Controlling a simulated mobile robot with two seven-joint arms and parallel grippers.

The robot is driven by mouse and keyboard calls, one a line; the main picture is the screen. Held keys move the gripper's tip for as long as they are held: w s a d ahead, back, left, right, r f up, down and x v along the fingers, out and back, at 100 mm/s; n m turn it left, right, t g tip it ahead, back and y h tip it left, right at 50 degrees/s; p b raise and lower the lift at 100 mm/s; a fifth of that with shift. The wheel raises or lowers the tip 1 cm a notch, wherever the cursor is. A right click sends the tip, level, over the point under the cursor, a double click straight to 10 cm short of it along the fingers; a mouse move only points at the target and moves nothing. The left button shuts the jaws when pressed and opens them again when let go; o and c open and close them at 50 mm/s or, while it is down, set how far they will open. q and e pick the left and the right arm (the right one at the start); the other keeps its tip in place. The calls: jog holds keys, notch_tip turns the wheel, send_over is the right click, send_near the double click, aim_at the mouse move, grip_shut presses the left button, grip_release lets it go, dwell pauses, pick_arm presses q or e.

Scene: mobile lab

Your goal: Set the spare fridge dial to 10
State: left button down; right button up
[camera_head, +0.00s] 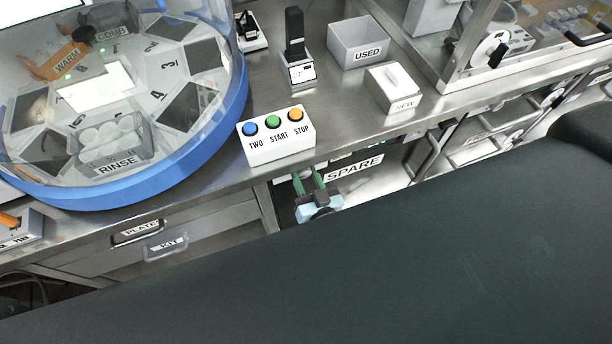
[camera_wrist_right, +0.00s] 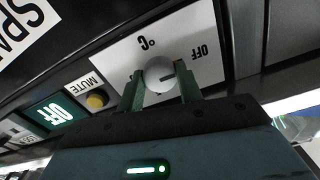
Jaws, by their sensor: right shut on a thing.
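The spare fridge dial (camera_wrist_right: 158,74) is a round white knob on a white panel (camera_wrist_right: 115,55) marked "°C" and "OFF" in the right wrist view. A short dark line shows on the knob's right side. My right gripper (camera_wrist_right: 161,90) has its two green fingers on either side of the dial, shut on it. In the head view the right gripper (camera_head: 310,184) is below the counter edge, beside the "SPARE" label (camera_head: 354,168); the dial is hidden there. A green display (camera_wrist_right: 54,113) reads "OFF". My left gripper is not in view.
A yellow "MUTE" button (camera_wrist_right: 97,100) sits left of the dial. Above, the counter holds a button box (camera_head: 276,137), a "USED" bin (camera_head: 358,45) and a "NEW" box (camera_head: 394,88). A blue-rimmed round machine (camera_head: 150,185) stands left. A large dark shape fills the lower right.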

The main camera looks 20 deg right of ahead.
jog(key=shift+m, duration=0.4)
jog(key=shift+f+m+b, duration=0.1)
jog(key=shift+m+b, duration=0.4)
jog(key=shift+m, duration=0.6)
jog(key=m+b, duration=0.1)
jog(key=m, duration=0.2)
jog(key=shift+m, duration=0.3)
jog(key=m+b, duration=0.1)
jog(key=m, duration=0.1)
jog(key=shift+m, duration=0.3)
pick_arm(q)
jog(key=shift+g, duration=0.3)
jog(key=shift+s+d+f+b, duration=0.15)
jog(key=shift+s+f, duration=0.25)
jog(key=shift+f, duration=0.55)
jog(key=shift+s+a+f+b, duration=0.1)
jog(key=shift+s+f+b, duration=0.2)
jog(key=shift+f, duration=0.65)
pick_arm(e)
jog(key=shift+m, duration=1.1)
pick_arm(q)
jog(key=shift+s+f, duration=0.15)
pick_arm(e)
jog(key=o, duration=1)
jog(key=shift+s, duration=0.15)
